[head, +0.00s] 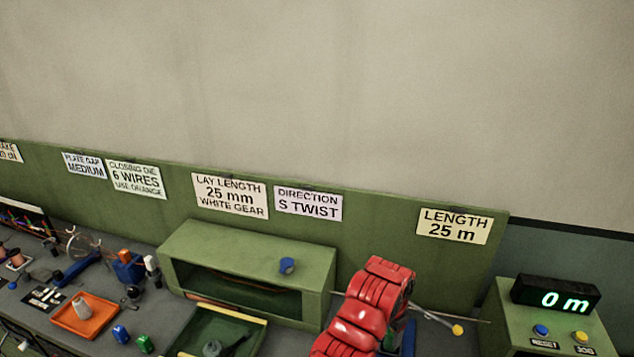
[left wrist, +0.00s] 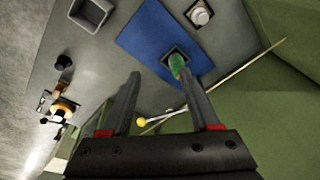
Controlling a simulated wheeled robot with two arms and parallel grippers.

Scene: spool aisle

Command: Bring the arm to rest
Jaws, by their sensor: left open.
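My left arm, red and segmented, rises at the bottom of the head view, right of the middle. Its gripper is hidden behind the arm there. In the left wrist view my left gripper (left wrist: 162,85) shows two dark fingers spread apart, with nothing held between them. The tip of one finger appears close to a small green piece (left wrist: 177,66) in a dark square holder on a blue plate (left wrist: 145,35). I cannot tell whether they touch. My right gripper is not in view.
A green open-fronted housing (head: 250,255) with a blue knob (head: 287,265) stands left of my arm. A yellow-ended lever (head: 457,329) sticks out to its right. A green console (head: 540,330) bears a display (head: 555,297) reading 0 m. An orange tray (head: 88,318) lies left.

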